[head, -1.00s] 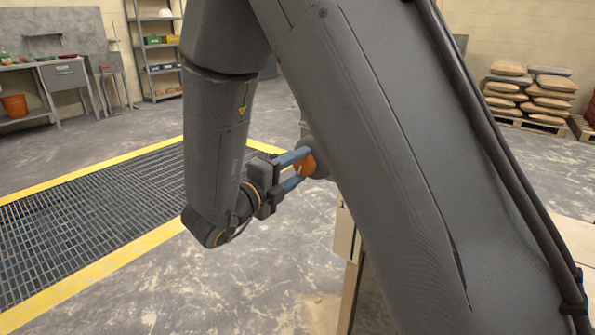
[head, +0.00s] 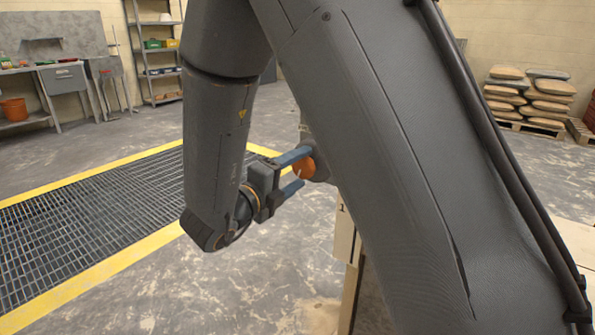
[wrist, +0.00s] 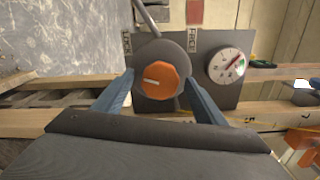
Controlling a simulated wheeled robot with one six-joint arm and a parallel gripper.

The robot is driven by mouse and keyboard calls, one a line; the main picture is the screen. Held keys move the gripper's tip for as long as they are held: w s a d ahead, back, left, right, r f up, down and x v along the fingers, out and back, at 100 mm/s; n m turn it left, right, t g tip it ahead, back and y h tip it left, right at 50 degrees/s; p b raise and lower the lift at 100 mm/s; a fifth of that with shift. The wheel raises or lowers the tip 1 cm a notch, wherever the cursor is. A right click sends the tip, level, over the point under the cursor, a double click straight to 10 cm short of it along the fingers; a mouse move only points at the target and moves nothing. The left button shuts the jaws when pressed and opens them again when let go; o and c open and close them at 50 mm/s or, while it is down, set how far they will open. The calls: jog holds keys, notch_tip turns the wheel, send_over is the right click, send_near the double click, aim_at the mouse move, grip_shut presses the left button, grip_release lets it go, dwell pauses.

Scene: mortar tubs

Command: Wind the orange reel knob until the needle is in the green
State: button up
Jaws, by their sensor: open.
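The orange reel knob (wrist: 159,80) sits on a round grey hub (wrist: 162,58) on a dark panel in the wrist view. A pale mark on its face lies nearly level. My gripper (wrist: 160,92) has its two blue fingers open on either side of the knob, apart from it. In the head view my gripper (head: 298,170) reaches the orange knob (head: 304,168) from the left, and my arm hides part of the reel. The round white gauge (wrist: 226,66) is right of the knob. It has a red needle and a green part; the exact needle reading is too small to tell.
The dark panel (wrist: 213,96) is fixed on wooden boards (wrist: 270,110). An orange object (wrist: 301,150) lies at lower right in the wrist view. A yellow-edged floor grate (head: 90,220), shelves (head: 160,60) and stacked sacks (head: 530,95) stand away from the arm.

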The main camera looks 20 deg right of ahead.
jog(key=v, duration=0.7)
jog(key=shift+s+a+p, duration=0.3)
jog(key=shift+p, duration=0.1)
dwell(0.9)
